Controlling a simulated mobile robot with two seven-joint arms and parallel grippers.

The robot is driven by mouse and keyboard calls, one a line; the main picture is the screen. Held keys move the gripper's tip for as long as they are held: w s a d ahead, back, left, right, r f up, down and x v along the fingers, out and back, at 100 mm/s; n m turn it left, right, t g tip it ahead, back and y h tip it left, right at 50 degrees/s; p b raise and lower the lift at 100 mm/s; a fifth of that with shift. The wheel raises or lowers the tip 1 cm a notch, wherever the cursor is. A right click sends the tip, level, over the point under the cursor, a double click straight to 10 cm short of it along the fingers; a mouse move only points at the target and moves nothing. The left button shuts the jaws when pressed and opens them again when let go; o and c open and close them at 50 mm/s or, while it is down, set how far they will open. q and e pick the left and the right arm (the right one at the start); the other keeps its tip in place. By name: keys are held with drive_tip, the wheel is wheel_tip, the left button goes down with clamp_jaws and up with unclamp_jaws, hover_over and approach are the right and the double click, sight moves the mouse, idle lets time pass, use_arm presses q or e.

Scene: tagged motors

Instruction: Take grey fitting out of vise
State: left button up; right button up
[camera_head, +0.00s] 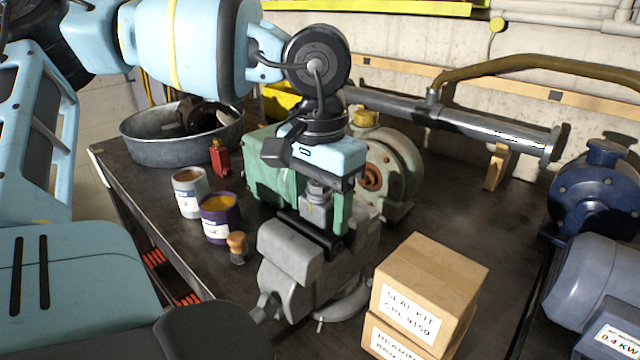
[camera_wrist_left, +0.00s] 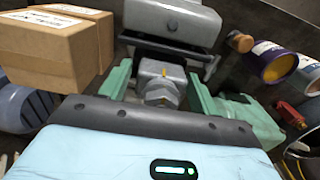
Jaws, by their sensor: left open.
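The grey fitting (camera_head: 316,208) stands in the jaws of the grey bench vise (camera_head: 290,252), with a squarish body and a hex part towards my gripper. In the left wrist view the fitting (camera_wrist_left: 160,78) sits beside the vise jaw (camera_wrist_left: 172,22). My left gripper (camera_head: 320,212) points down over the vise. Its green fingers are open, one on each side of the fitting, with visible gaps in the left wrist view (camera_wrist_left: 158,86). The fitting's lower part is hidden in the vise. My right gripper is in neither view.
Stacked cardboard boxes (camera_head: 430,290) stand close right of the vise. A purple can (camera_head: 219,220), a white can (camera_head: 188,195) and a wooden-handled tool (camera_head: 237,246) stand left. A green motor (camera_head: 262,180) and a pump (camera_head: 395,165) are behind.

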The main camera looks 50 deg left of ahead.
sight(317, 183)
use_arm(q)
drive_tip(key=shift+c, duration=0.3)
drive_tip(key=c, duration=1)
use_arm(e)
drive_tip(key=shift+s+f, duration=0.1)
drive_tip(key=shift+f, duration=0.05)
use_arm(q)
drive_tip(key=shift+s+r, duration=0.15)
drive_tip(key=shift+s, duration=0.05)
